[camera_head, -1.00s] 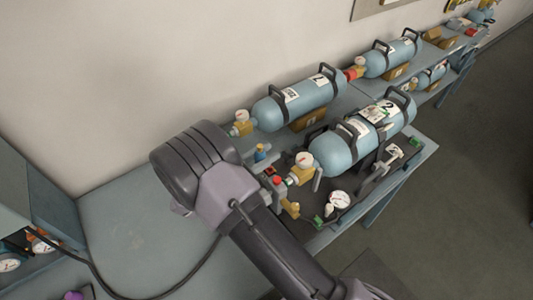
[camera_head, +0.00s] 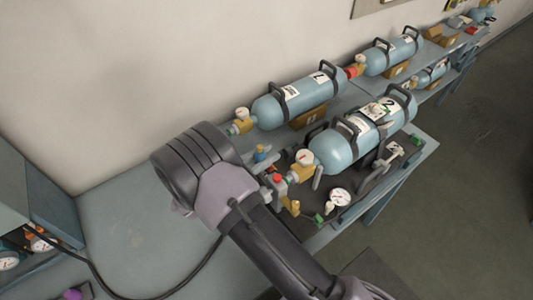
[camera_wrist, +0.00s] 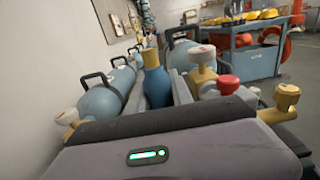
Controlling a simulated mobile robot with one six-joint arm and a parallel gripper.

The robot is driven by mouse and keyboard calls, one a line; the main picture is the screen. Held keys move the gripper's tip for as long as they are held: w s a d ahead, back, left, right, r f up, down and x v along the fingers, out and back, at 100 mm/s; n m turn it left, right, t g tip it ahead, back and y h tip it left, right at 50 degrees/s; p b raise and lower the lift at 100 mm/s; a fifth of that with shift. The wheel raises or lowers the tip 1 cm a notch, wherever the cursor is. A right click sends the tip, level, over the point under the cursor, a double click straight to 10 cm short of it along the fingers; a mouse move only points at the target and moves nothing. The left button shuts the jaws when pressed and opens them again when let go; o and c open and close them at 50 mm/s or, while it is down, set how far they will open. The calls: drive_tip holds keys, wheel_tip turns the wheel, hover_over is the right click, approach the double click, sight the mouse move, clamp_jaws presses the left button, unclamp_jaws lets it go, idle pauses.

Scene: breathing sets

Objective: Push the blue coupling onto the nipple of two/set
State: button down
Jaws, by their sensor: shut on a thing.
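The blue coupling (camera_wrist: 156,83), with a yellow-brown end, stands between the two light grey fingers of my gripper (camera_wrist: 157,92) in the wrist view. My gripper is shut on it. The coupling also shows in the head view (camera_head: 260,153), just beyond the dark end of my arm, which hides most of the gripper. Set two is the light-blue cylinder marked 2 (camera_head: 338,148) on a black backplate, right of the coupling. Its brass valve (camera_head: 301,172) and red knob (camera_head: 278,179) are close to my gripper; the knob also shows in the wrist view (camera_wrist: 228,84). I cannot make out the nipple.
The cylinder marked 1 (camera_head: 297,97) lies behind set two, near the wall. A white dial gauge (camera_head: 340,197) rests at the front of the backplate. More cylinders (camera_head: 388,57) lie farther back. The bench (camera_head: 135,235) is largely clear at left, beside a shelf box (camera_head: 38,205).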

drive_tip(key=shift+f, duration=0.5)
drive_tip(key=c, duration=1.1)
unclamp_jaws()
drive_tip(key=shift+o, duration=0.2)
drive_tip(key=shift+a, duration=0.1)
drive_tip(key=v, duration=1.7)
drive_tip(key=shift+s+p, duration=0.15)
drive_tip(key=shift+p, duration=0.2)
